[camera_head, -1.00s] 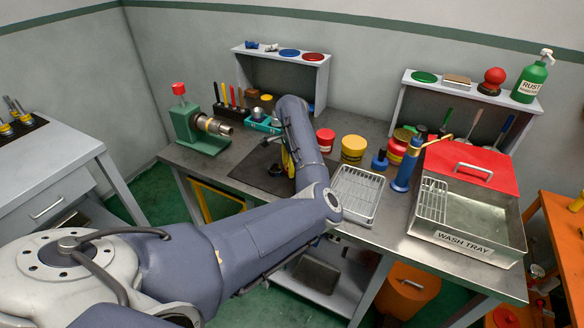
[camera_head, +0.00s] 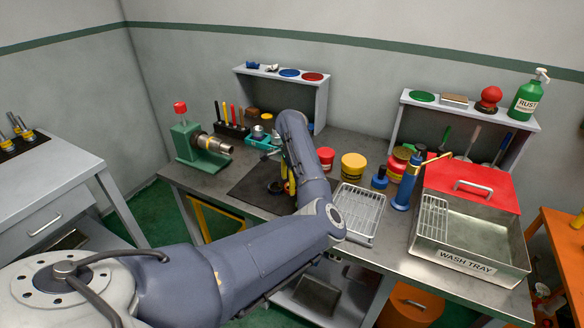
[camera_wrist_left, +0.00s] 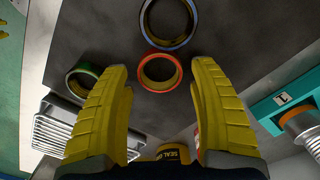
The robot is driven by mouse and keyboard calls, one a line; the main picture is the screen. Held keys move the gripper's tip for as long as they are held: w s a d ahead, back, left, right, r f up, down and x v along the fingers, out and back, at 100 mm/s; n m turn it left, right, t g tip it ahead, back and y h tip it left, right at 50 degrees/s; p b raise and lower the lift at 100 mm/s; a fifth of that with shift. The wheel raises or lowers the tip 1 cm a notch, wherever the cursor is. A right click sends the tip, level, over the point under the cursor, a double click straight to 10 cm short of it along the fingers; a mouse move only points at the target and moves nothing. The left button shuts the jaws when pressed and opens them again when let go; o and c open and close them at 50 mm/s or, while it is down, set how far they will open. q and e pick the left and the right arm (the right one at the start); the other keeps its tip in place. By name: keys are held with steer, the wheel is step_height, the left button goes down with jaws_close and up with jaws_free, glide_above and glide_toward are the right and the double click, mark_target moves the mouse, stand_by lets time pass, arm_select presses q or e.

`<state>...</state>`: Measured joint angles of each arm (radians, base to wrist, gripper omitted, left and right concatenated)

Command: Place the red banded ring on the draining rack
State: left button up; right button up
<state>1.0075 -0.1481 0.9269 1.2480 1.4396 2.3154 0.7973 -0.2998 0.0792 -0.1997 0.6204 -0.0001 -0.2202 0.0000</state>
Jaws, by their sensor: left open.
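The red banded ring (camera_wrist_left: 160,87), yellow inside with a red-orange rim, lies on the dark mat in the left wrist view. A blue banded ring (camera_wrist_left: 168,44) is just beyond it and a green banded ring (camera_wrist_left: 70,80) is to its left. My left gripper (camera_wrist_left: 160,72) is open, its yellow fingers either side of the red ring in the picture; contact is not visible. In the head view my left gripper (camera_head: 288,178) is over the mat, largely hidden by my arm. The wire draining rack (camera_head: 360,212) stands empty, right of the arm. My right gripper is not in view.
The wash tray (camera_head: 467,261) with a red lid (camera_head: 470,188) is right of the rack.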

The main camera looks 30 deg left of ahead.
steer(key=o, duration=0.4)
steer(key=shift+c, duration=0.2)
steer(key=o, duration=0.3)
arm_select(q)
step_height(320, 180, up, 10)
steer(key=shift+r, duration=0.2)
